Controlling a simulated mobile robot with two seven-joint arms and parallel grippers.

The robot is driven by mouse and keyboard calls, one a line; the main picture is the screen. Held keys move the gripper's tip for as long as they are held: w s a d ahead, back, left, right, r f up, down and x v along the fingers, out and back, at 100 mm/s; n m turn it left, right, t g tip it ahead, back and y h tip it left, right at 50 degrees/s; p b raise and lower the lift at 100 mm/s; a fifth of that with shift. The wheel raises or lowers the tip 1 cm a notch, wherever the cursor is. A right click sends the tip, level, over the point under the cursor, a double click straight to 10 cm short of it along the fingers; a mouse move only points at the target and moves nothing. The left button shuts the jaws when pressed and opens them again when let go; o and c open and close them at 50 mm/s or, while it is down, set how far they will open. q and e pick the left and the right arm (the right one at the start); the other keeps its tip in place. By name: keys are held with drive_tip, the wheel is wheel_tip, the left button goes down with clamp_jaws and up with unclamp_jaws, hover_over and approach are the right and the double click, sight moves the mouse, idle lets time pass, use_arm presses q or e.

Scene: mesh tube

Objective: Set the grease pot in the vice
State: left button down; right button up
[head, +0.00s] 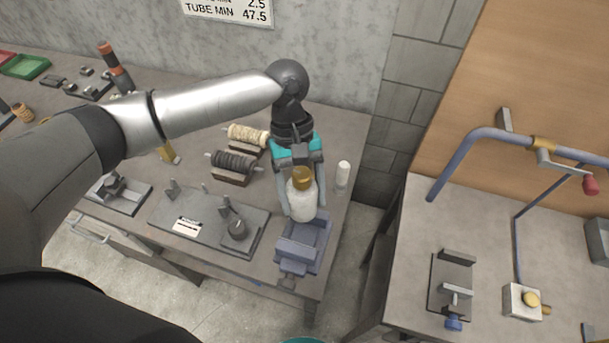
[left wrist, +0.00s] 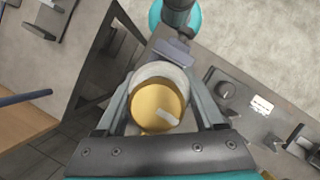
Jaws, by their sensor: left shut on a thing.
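The grease pot, a whitish jar with a gold lid (head: 302,198), is upright in my left gripper (head: 301,192). The gripper's two fingers are shut on its sides. In the left wrist view the gold lid (left wrist: 158,106) fills the space between the fingers. The blue-grey vice (head: 303,246) sits at the table's front right corner, directly below and in front of the pot. The pot hides the vice's far part, so I cannot tell whether the pot touches it or is between its jaws. In the left wrist view a bit of the vice (left wrist: 174,50) shows past the pot.
A small white bottle (head: 343,174) stands right of my gripper. Left are two spools (head: 234,160) and a grey fixture plate (head: 205,217). A gap separates this table from the right bench (head: 400,290), which carries a clamp and a blue bent tube (head: 480,133).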

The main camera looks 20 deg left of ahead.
use_arm(q)
drive_tip(key=shift+s+d+r+n+p, duration=0.2)
drive_tip(key=shift+r+n+p, duration=0.15)
drive_tip(key=shift+p, duration=0.3)
drive_tip(key=shift+f+b, duration=0.5)
drive_tip(key=b, duration=0.6)
hover_over(305, 236)
wheel_tip(305, 236, down, 4)
drive_tip(key=shift+f, duration=0.7)
use_arm(e)
drive_tip(key=f, duration=0.2)
drive_tip(key=w+f, duration=0.1)
drive_tip(key=f, duration=0.1)
drive_tip(key=shift+a+f, duration=0.1)
drive_tip(key=shift+a, duration=0.15)
use_arm(q)
drive_tip(key=shift+p, duration=1.7)
use_arm(e)
drive_tip(key=shift+s+d+r, duration=0.1)
drive_tip(key=shift+r, duration=1.4)
use_arm(q)
drive_tip(key=shift+f+b, duration=0.5)
drive_tip(key=shift+f, duration=1.65)
use_arm(e)
drive_tip(key=shift+f, duration=0.5)
